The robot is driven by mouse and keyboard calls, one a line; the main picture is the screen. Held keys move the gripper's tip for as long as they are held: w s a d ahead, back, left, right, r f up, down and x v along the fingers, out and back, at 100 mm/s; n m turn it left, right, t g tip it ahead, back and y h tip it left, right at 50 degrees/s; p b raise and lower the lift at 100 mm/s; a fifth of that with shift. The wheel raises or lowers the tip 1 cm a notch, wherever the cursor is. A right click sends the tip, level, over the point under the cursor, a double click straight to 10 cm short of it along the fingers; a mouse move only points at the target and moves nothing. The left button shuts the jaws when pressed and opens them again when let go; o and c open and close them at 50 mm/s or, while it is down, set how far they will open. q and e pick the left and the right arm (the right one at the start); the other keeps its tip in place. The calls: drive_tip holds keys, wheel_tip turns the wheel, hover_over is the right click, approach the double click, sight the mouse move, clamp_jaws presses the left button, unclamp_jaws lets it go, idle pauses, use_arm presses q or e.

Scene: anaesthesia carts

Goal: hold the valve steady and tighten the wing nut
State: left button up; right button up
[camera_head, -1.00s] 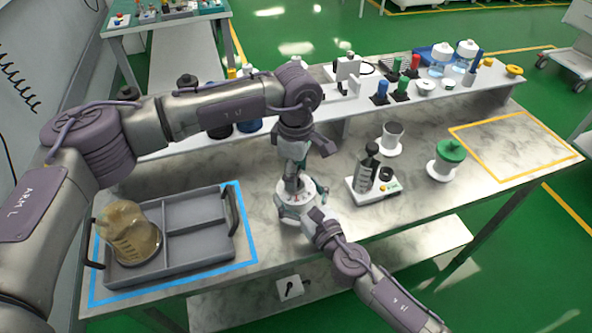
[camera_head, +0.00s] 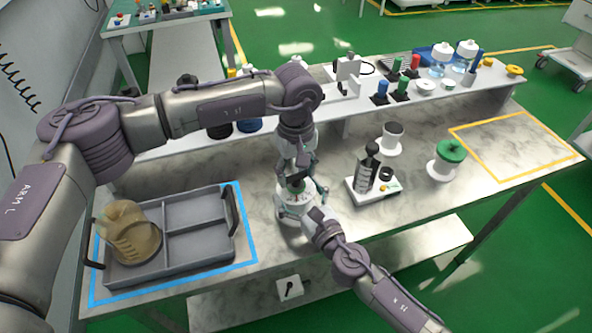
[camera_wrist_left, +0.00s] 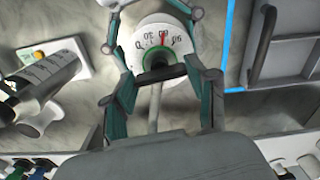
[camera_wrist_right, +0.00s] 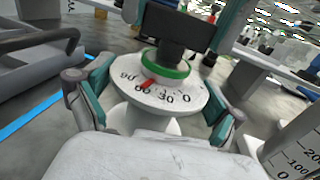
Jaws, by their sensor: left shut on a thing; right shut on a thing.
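The valve is a white round body with a numbered dial (camera_wrist_right: 165,97), a green ring (camera_wrist_right: 168,66) and a black wing nut (camera_wrist_right: 180,28) on top. In the head view the valve (camera_head: 290,213) stands upright on the marble bench, right of the grey tray. My left gripper (camera_head: 297,172) comes from above and is shut on the wing nut, which also shows in the left wrist view (camera_wrist_left: 158,74). My right gripper (camera_wrist_right: 152,110) is shut around the white body from the front, one finger on each side. A red mark on the dial is near 60.
A white block with a cylinder (camera_head: 372,190) and a green-topped spool (camera_head: 446,160) stand to the right. A raised shelf (camera_head: 350,110) runs behind. The yellow-taped area (camera_head: 515,145) is empty.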

idle(0.4)
use_arm(q)
drive_tip(key=o, duration=1.2)
drive_tip(key=shift+c, duration=0.2)
wheel_tip(320, 180, up, 12)
use_arm(e)
drive_tip(key=o, duration=1.3)
drive_tip(key=shift+c, duration=0.2)
